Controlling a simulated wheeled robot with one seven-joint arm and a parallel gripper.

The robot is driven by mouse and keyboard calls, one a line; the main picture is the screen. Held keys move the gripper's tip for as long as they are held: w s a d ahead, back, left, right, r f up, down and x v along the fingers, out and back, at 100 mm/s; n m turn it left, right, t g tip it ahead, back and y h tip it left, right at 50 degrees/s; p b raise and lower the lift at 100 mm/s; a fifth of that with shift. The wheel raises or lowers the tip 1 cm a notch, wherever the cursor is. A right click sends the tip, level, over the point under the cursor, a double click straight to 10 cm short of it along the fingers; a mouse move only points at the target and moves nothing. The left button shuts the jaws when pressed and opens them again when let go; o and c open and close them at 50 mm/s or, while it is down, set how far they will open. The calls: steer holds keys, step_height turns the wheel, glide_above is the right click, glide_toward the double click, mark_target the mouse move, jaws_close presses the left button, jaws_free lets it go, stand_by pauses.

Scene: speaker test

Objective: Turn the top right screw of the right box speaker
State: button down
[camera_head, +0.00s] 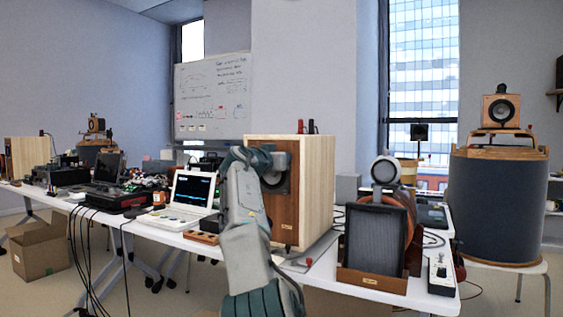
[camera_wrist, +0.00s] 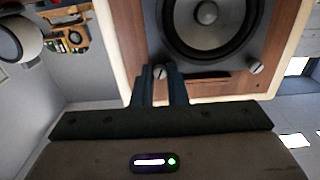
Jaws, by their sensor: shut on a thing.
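The right box speaker (camera_head: 315,185) is a pale wooden box with a brown front, standing on the white table. Its round grey driver (camera_wrist: 205,20) shows at the top of the wrist view. Two slotted silver screws show on the front beside the driver: one screw (camera_wrist: 159,72) sits between my fingertips, the other screw (camera_wrist: 256,67) stands free to the right. My gripper (camera_wrist: 160,78) is shut on the first screw, with dark fingers on either side of it. In the head view my arm reaches the upper front of this speaker and hides the fingertips and that screw.
A second wooden box speaker (camera_head: 28,157) stands far left. A laptop-like device (camera_head: 190,192) lies left of my arm. A dark framed panel speaker (camera_head: 375,240) stands close on the right. A large blue-grey drum-shaped speaker (camera_head: 497,205) stands further right. Cables hang at the table's front.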

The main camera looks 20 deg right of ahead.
steer(key=shift+f+m, duration=0.1)
steer(key=shift+m, duration=0.5)
steer(key=c, duration=1.5)
jaws_free()
steer(key=shift+o, duration=0.2)
steer(key=b+v, duration=0.4)
steer(key=v, duration=0.9)
steer(key=shift+s+a, duration=0.25)
steer(key=shift+a, duration=0.05)
